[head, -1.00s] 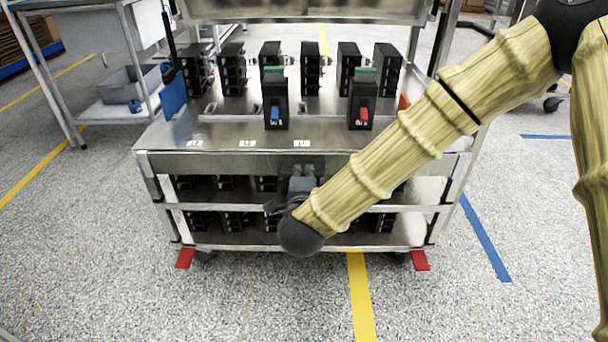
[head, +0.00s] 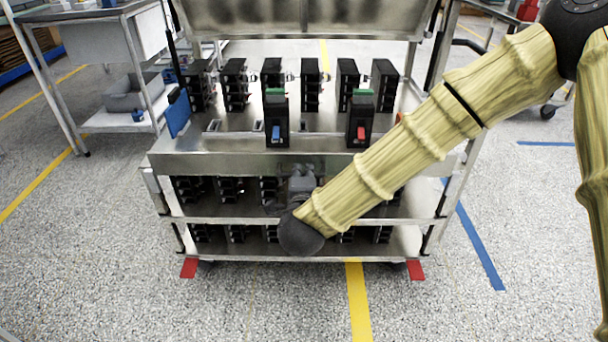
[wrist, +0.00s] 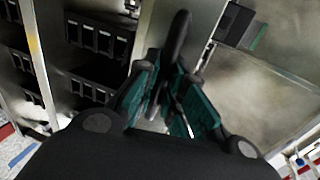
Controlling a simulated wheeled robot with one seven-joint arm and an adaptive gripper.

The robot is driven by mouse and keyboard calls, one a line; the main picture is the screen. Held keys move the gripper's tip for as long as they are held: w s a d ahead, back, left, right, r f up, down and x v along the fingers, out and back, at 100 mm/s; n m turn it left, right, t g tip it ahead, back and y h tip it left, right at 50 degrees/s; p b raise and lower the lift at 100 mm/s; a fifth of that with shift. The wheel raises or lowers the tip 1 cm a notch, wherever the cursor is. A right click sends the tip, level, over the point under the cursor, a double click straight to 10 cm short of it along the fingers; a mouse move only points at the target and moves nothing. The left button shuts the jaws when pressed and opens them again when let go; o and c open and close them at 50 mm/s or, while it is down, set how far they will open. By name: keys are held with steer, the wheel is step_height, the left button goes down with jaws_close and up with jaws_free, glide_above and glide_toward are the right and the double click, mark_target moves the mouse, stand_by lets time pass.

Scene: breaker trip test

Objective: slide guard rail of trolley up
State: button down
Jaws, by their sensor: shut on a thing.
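The trolley's guard rail (head: 210,163) is a metal panel along the front edge of the top deck. It stands high enough to hide the front strip of the deck. My gripper (head: 298,174) is at the middle of the rail's front, partly hidden by my wrist and arm. In the wrist view, my gripper (wrist: 172,88) has its teal-padded fingers closed around a dark handle (wrist: 180,35) on the rail. The exact contact is partly hidden between the fingers.
Two black breakers, one with a blue switch (head: 276,120) and one with a red switch (head: 361,122), stand on the deck behind the rail. More black units fill the lower shelves (head: 240,213). A grey side table (head: 100,45) stands at left. The floor in front is clear.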

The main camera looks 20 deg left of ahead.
steer(key=c, duration=1.5)
jaws_free()
steer(key=shift+r, duration=0.3)
steer(key=shift+f, duration=0.1)
steer(key=v, duration=1.2)
steer(key=shift+w, duration=0.1)
